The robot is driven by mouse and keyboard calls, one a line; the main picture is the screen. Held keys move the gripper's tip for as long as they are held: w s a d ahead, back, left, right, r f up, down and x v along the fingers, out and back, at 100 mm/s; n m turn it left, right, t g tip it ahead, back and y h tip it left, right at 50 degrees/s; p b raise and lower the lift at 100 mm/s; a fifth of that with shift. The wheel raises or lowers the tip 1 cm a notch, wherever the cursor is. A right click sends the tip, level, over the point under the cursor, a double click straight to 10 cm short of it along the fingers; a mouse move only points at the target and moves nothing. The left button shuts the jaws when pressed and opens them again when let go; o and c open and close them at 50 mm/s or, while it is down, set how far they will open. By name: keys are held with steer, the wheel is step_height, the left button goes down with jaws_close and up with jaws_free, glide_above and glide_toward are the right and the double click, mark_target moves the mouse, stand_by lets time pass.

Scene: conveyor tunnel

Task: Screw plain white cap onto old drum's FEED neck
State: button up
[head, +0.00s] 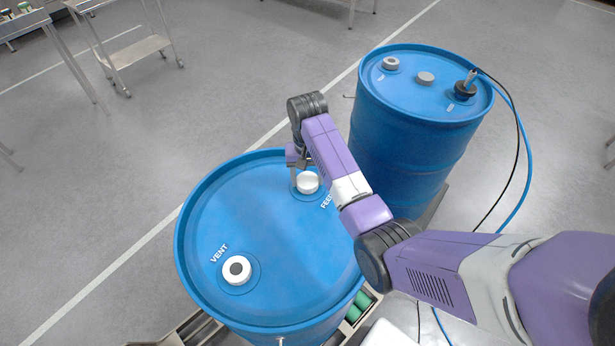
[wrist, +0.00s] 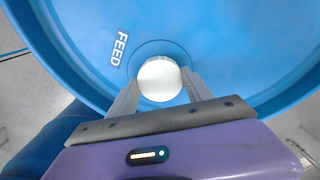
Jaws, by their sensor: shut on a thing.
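The old drum (head: 275,230) is the blue one in front, with VENT and FEED labels on its lid. A plain white cap (head: 308,182) is at the FEED neck, and it also shows in the wrist view (wrist: 160,80). The cap hides the neck, so I cannot tell how far it is seated. My gripper (wrist: 160,88) is shut on the cap, with one finger on each side. In the head view my arm partly covers the gripper and the FEED label. The VENT neck (head: 237,270) shows a white ring with a dark centre.
A second blue drum (head: 405,140) stands behind to the right, with two grey caps and a black fitting (head: 465,87) joined to black and blue hoses. A metal cart (head: 135,50) stands at the far left.

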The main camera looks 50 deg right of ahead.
steer(key=shift+m, duration=1.2)
steer(key=m, duration=0.2)
steer(key=shift+m, duration=1.6)
steer(key=m, duration=0.4)
steer(key=shift+m, duration=0.6)
